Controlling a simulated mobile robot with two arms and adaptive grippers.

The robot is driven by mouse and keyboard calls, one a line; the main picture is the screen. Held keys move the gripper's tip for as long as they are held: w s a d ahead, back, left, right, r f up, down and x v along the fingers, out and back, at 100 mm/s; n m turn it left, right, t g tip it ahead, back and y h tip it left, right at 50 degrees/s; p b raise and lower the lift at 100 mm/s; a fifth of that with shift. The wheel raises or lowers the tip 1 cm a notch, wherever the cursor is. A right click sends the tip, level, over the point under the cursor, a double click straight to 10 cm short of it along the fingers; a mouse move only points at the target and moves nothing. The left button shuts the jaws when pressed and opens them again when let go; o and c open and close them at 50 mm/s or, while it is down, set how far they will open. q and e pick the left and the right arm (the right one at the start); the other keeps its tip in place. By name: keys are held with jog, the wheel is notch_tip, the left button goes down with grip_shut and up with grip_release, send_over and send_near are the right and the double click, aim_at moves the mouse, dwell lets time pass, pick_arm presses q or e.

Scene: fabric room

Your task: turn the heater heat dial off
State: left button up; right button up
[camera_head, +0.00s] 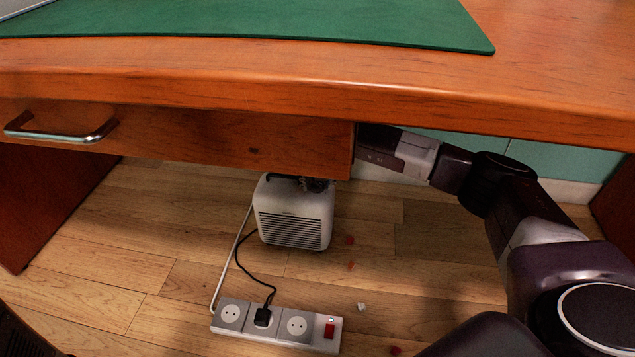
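The small white heater (293,212) stands on the wooden floor under the desk, with its dark slatted grille facing me. Its top is partly hidden by the desk's drawer front, and I cannot make out the heat dial. My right arm reaches in from the right under the desk and passes behind the drawer front. The tip of my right gripper (318,185) shows as a small dark shape at the heater's top, below the drawer edge. Its fingers are mostly hidden, so their opening and any contact with the dial cannot be told. My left gripper is not in view.
The wooden desk (300,85) overhangs the heater, and its drawer (220,138) has a metal handle (62,132). A power strip (275,325) with a black plug and a red switch lies in front. Cords run towards the heater. Small red and white bits lie on the floor.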

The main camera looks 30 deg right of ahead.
jog(key=c, duration=0.9)
jog(key=shift+o, duration=0.2)
